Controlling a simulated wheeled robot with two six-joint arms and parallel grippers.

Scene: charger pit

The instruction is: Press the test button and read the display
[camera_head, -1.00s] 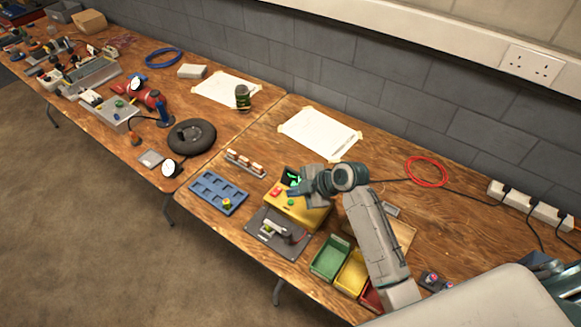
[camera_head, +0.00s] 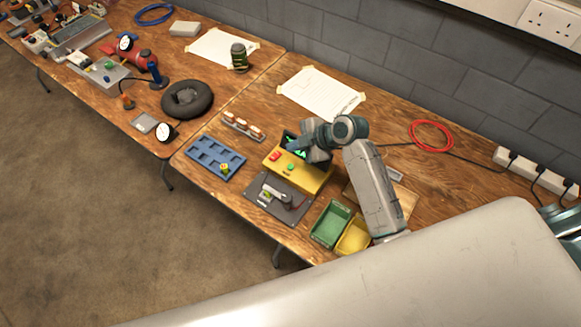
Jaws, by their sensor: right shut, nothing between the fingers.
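The yellow test box (camera_head: 312,181) stands on the near table. Its top has a red button (camera_head: 275,156) and a green button (camera_head: 291,167), both uncovered. A dark display (camera_head: 289,137) with green marks stands at the box's back edge; my gripper partly covers it, and the reading is too small to make out. My right gripper (camera_head: 302,147) is shut and empty, held over the back of the box by the display, apart from both buttons in the picture. My left gripper is not in view.
A grey plate with a lever (camera_head: 268,204) lies in front of the box, a blue tray (camera_head: 200,165) to its left. Green (camera_head: 325,225) and yellow (camera_head: 356,236) bins are to the right. A red cable coil (camera_head: 431,134) lies behind. My pale body covers the lower right.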

